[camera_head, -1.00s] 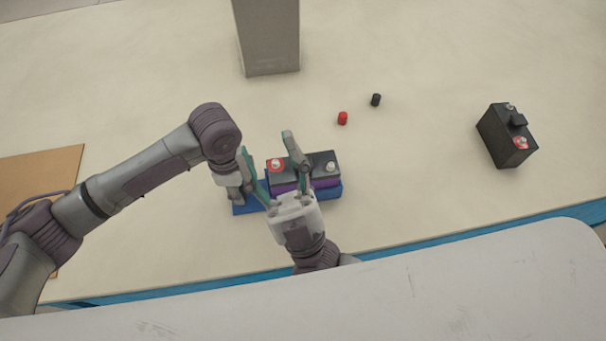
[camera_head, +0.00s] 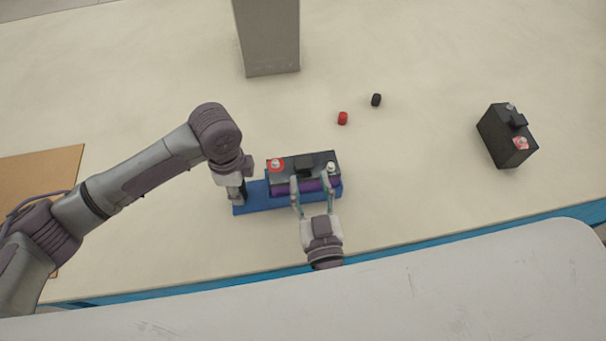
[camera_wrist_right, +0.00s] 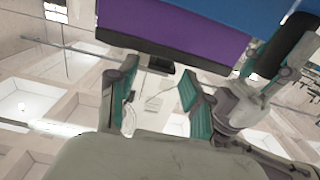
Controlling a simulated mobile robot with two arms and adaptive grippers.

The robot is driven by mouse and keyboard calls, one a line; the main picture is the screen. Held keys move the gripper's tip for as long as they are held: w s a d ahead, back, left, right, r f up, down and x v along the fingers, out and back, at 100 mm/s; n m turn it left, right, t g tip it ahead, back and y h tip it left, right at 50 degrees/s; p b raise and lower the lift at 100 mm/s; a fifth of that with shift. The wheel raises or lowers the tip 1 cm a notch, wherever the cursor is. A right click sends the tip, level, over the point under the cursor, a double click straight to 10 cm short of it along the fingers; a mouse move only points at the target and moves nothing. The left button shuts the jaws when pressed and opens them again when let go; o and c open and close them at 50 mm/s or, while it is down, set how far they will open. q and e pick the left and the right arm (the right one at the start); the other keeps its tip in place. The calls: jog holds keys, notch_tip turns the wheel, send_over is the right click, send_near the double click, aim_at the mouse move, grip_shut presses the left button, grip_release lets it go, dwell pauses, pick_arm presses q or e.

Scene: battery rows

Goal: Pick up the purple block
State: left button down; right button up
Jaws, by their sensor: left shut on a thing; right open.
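The purple block (camera_head: 313,185) is a battery-like box with a black top and purple side, seated on the blue tray (camera_head: 268,201). A red-ringed terminal and a pale terminal show on its top. Its purple face (camera_wrist_right: 180,28) also shows in the right wrist view. My left gripper (camera_head: 238,195) is shut at the tray's bare left end; its fingertips are partly hidden. My right gripper (camera_head: 311,186) is open at the block's near side. Its two separated fingers (camera_wrist_right: 155,92) hold nothing between them in the right wrist view.
A second black battery (camera_head: 507,137) stands at the right. A red cap (camera_head: 343,118) and a black cap (camera_head: 376,100) lie behind the block. A grey pillar (camera_head: 268,40) stands at the back, and a brown board (camera_head: 40,175) lies at the left. The table between is clear.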

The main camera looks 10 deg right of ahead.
aim_at(305, 169)
jog(key=w, duration=0.5)
jog(key=shift+w+a, duration=0.15)
jog(key=shift+w, duration=0.25)
grip_shut()
jog(key=shift+r, duration=0.25)
